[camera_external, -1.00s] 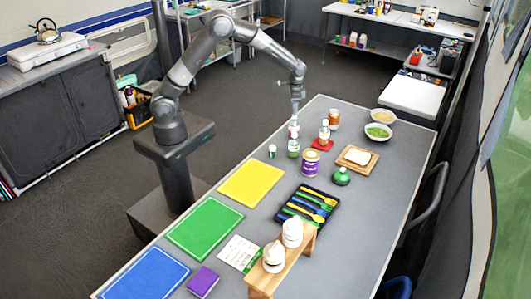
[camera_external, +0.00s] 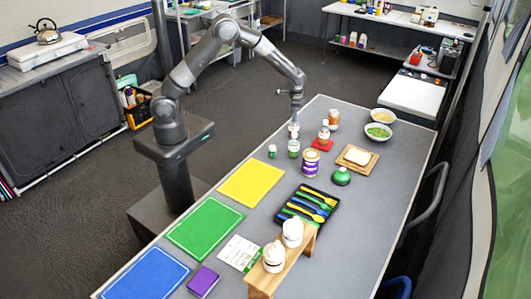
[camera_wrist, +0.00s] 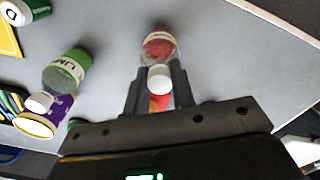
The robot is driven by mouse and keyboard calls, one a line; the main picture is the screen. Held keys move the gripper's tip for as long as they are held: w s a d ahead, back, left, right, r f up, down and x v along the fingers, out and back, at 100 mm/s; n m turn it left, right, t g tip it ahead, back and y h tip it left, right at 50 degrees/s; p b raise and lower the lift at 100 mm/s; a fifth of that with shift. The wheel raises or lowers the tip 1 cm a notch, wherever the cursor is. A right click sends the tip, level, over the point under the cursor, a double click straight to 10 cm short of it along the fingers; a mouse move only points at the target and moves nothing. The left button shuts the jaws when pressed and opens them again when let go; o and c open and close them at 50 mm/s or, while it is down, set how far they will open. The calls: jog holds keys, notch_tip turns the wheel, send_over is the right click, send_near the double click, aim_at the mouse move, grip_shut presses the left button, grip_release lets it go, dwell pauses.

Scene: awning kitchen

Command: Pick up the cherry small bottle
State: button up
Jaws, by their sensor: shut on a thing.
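The cherry small bottle (camera_wrist: 158,45) shows in the wrist view as a clear bottle with red contents and a white cap. It is between the two fingers of my gripper (camera_wrist: 158,88), which is shut on it near the cap end. In the external view, my gripper (camera_external: 294,120) points down over the far left part of the grey table, with a white cap just below it. The bottle is mostly hidden there, and I cannot tell whether it touches the table.
A green-labelled lime bottle (camera_wrist: 65,72) is close by, also seen in the external view (camera_external: 293,149). A purple-labelled can (camera_external: 310,163) and a bottle on a red mat (camera_external: 323,132) stand nearby. Bowls (camera_external: 379,132) are at the far right.

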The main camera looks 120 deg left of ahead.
grip_shut()
jog(key=shift+r, duration=0.1)
